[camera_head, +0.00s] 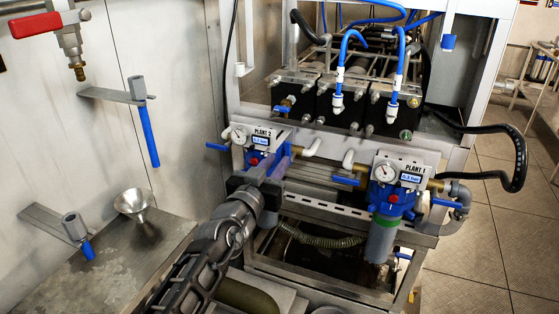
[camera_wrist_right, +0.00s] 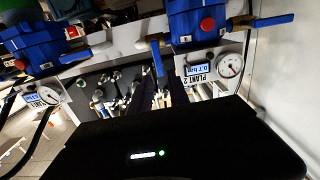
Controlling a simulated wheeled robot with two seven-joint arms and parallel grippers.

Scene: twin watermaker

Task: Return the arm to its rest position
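My right gripper (camera_head: 278,168) reaches up from the bottom of the head view to the front of the PLANT 2 unit and partly covers it. In the right wrist view, which is upside down, its two dark fingers (camera_wrist_right: 162,92) stand apart with background between them. A blue valve handle (camera_wrist_right: 157,58) hangs close to the gap; I cannot tell whether it touches a finger. The PLANT 2 panel (camera_head: 264,138) with its gauge also shows in the wrist view (camera_wrist_right: 203,70), its display reading about 0.7 bar. My left gripper is not in view.
The PLANT 1 panel (camera_head: 402,173) and its blue filter housing (camera_head: 381,240) stand to the right on the metal frame. A funnel (camera_head: 133,203) stands on the left bench (camera_head: 120,265). Wall brackets and a red-handled valve (camera_head: 37,25) are at left. The tiled floor (camera_head: 475,245) at right is clear.

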